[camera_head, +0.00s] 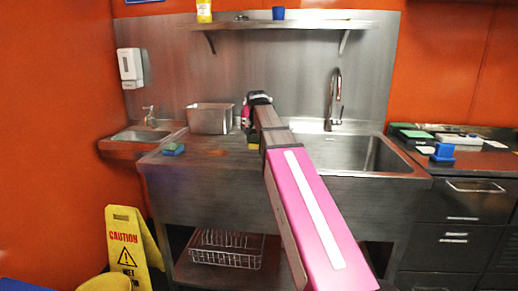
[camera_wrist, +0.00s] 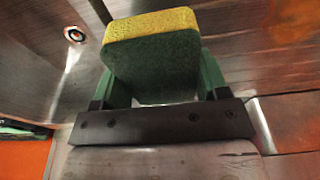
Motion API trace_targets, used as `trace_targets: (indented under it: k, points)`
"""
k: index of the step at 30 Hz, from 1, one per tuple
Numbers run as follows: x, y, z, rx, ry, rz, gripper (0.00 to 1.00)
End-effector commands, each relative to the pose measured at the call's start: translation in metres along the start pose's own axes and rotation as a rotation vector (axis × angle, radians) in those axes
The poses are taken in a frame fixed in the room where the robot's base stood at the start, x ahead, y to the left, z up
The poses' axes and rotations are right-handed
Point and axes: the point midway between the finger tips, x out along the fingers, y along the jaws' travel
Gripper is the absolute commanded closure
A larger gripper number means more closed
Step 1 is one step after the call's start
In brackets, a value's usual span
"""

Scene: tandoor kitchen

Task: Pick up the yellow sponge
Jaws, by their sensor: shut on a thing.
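The yellow sponge (camera_wrist: 150,60) shows in the wrist view as a rounded block with a yellow face and a darker, olive-green side. My gripper (camera_wrist: 157,85) has its two green fingers on either side of the sponge and is shut on it. Metal surfaces show behind the sponge; I cannot tell whether it touches any of them. In the head view my gripper (camera_head: 258,98) is at the far end of my pink arm, near the back of the counter. The sponge cannot be clearly made out there.
A metal container (camera_head: 210,118) stands left of my gripper. A blue-green sponge-like item (camera_head: 173,149) lies on the counter (camera_head: 205,162). The sink (camera_head: 355,152) and tall faucet (camera_head: 333,100) are to the right. A shelf (camera_head: 285,24) hangs above. A yellow caution sign (camera_head: 127,245) stands at lower left.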

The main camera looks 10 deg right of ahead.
Motion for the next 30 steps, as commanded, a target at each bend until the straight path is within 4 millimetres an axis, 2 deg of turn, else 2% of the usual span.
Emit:
trace_targets:
  k: [1, 3, 12, 19, 29, 30]
  points:
    - [-0.009, -0.004, 0.017, -0.003, 0.0, -0.001, 0.54]
    - [-0.021, -0.011, 0.031, -0.004, 0.001, -0.002, 0.54]
    - [-0.062, -0.032, 0.076, -0.003, 0.0, -0.001, 0.54]
    - [-0.076, -0.039, 0.091, -0.001, -0.001, -0.001, 0.54]
    - [-0.078, -0.04, 0.093, -0.001, -0.002, 0.0, 0.54]
    - [-0.078, -0.04, 0.093, -0.001, -0.002, 0.0, 0.39]
